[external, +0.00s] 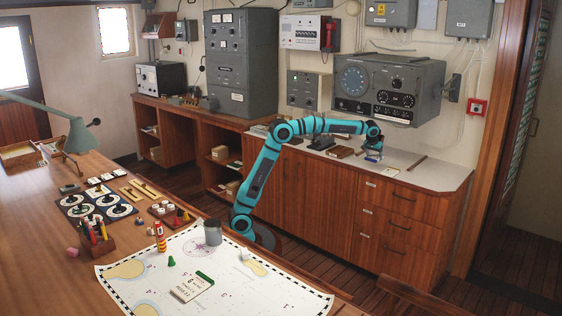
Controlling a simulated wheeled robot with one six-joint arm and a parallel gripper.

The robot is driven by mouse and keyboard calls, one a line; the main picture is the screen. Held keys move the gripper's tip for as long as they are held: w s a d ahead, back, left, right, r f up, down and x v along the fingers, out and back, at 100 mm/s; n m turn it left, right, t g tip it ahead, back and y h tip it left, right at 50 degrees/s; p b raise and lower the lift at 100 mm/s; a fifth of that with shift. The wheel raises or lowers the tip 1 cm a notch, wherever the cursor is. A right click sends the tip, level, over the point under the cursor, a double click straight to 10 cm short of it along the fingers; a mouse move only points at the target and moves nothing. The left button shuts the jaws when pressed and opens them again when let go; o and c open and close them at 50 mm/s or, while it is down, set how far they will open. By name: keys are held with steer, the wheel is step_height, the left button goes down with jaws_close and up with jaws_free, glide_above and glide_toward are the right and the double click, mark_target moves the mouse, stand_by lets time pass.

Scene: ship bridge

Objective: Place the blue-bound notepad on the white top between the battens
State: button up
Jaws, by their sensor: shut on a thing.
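My gripper (373,148) is over the white top (440,178) of the wooden cabinet, at the end of my teal arm. It is shut on a small pale and blue thing, which I take to be the blue-bound notepad (373,157). The notepad is low over the white top; I cannot tell whether it touches. One thin brown batten (416,163) lies on the top to the right of my gripper. A second batten is not clear behind the gripper and arm.
A brown flat block (340,152) and a dark device (321,142) sit left of my gripper. A small pale item (390,172) lies near the front edge. A grey radio set (388,88) hangs on the wall above. The right end of the top is clear.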

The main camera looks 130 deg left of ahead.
mark_target(374, 168)
steer(key=shift+f, duration=2.65)
steer(key=shift+f, duration=0.55)
steer(key=o, duration=1.1)
steer(key=v, duration=1.7)
